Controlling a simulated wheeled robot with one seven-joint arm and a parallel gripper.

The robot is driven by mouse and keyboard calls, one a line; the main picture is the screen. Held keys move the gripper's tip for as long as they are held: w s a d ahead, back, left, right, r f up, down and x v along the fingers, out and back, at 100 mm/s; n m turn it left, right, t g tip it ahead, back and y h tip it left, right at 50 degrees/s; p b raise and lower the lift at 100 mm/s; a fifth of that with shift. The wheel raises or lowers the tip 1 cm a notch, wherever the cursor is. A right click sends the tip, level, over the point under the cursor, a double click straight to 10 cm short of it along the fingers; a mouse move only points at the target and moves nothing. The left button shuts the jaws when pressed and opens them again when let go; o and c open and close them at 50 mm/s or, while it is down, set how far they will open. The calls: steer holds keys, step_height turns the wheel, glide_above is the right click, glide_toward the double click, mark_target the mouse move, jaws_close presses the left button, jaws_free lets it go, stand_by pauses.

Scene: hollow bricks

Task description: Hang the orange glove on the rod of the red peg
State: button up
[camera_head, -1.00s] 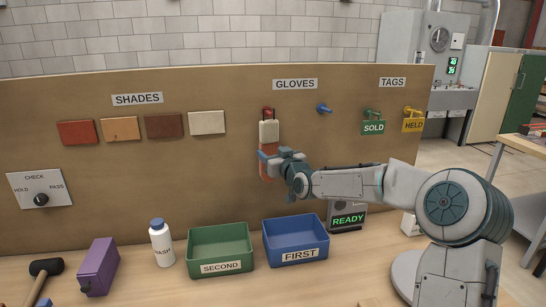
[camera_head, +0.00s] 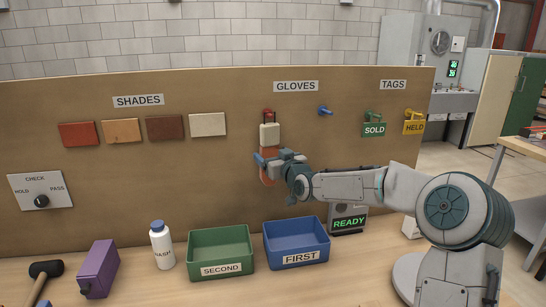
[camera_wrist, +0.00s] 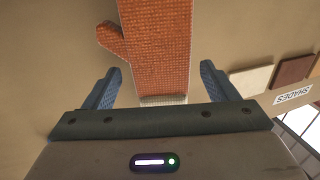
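The orange glove (camera_head: 267,176) hangs cuff up against the brown board, directly below the red peg (camera_head: 268,113). Its pale cuff (camera_head: 269,134) reaches up to the peg; the loop is too small to tell whether it is around the rod. My gripper (camera_head: 271,157) is at the glove's middle, hiding part of it. In the wrist view the glove (camera_wrist: 158,50) lies between and beyond the two blue fingers of my gripper (camera_wrist: 160,85). The fingers are wide apart, with a gap on each side of the glove.
A blue peg (camera_head: 325,110) is to the right, then the green SOLD tag (camera_head: 373,130) and yellow HELD tag (camera_head: 413,127). Below stand the green SECOND bin (camera_head: 220,249), blue FIRST bin (camera_head: 297,243), a white bottle (camera_head: 161,247) and a READY display (camera_head: 349,223).

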steer(key=shift+s+d+f, duration=0.1)
steer(key=shift+s+d, duration=0.25)
steer(key=shift+s, duration=0.15)
steer(key=b+v, duration=0.1)
steer(key=v, duration=1.2)
steer(key=s+d+f+m+g+h, duration=0.1)
steer(key=s+d+f+g+h, duration=0.3)
steer(key=s+f+g+h, duration=0.5)
steer(key=s+d+f+m+g, duration=0.2)
steer(key=s, duration=1)
steer(key=s+d+f+m+g+y, duration=0.1)
steer(key=s+d+f+m+g, duration=0.1)
steer(key=s, duration=1.1)
steer(key=shift+f, duration=0.25)
steer(key=shift+d, duration=0.2)
